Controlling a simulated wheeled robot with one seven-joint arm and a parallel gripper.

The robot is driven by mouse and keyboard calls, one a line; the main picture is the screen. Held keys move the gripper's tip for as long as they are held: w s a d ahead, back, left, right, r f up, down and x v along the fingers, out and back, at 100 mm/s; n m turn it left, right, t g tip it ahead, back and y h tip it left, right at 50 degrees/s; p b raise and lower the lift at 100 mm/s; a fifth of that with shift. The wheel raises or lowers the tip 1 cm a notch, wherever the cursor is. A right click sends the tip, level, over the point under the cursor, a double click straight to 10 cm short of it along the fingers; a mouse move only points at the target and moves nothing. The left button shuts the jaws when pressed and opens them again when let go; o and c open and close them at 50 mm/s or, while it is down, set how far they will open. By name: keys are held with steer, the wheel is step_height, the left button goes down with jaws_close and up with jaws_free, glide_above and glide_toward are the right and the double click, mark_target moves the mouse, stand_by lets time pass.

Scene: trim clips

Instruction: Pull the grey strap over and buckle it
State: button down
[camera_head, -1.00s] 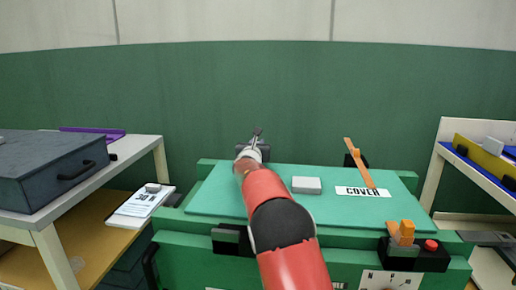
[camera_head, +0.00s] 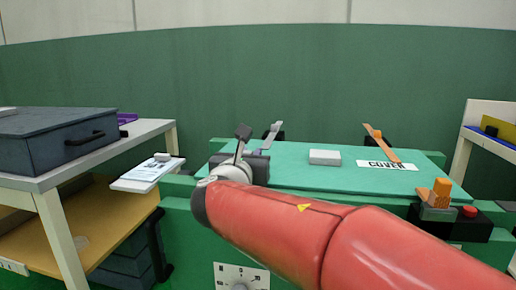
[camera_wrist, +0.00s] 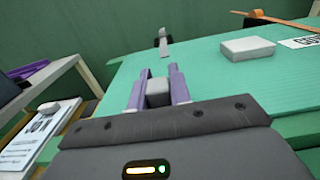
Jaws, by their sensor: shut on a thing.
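The grey strap (camera_head: 273,130) stands tilted up at its dark mount on the far left of the green cover (camera_head: 330,178). It also shows in the wrist view (camera_wrist: 164,49), beyond my fingers. My gripper (camera_head: 262,153) is over the cover's left front part. In the wrist view its purple fingers (camera_wrist: 158,84) are shut on a small dark grey block (camera_wrist: 158,92). The block's lower part is hidden by the gripper body. A gap shows between block and strap, and I cannot tell whether they are joined. My arm hides the left front edge.
An orange strap (camera_head: 382,143) stands at the right back, with an orange block (camera_head: 441,188) and red button (camera_head: 469,211) at the right front. A light grey box (camera_head: 324,157) and a COVER label (camera_head: 387,165) lie on the cover. A shelf with a dark case (camera_head: 60,138) is left.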

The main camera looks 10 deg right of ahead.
steer(key=v, duration=0.7)
steer(key=shift+s+a, duration=0.2)
steer(key=shift+s, duration=0.15)
steer(key=c, duration=1.5)
jaws_free()
steer(key=shift+s, duration=0.15)
steer(key=shift+o, duration=1.1)
steer(key=v, duration=0.7)
steer(key=shift+s+p, duration=0.35)
steer(key=shift+p, duration=0.1)
steer(key=shift+a, duration=0.15)
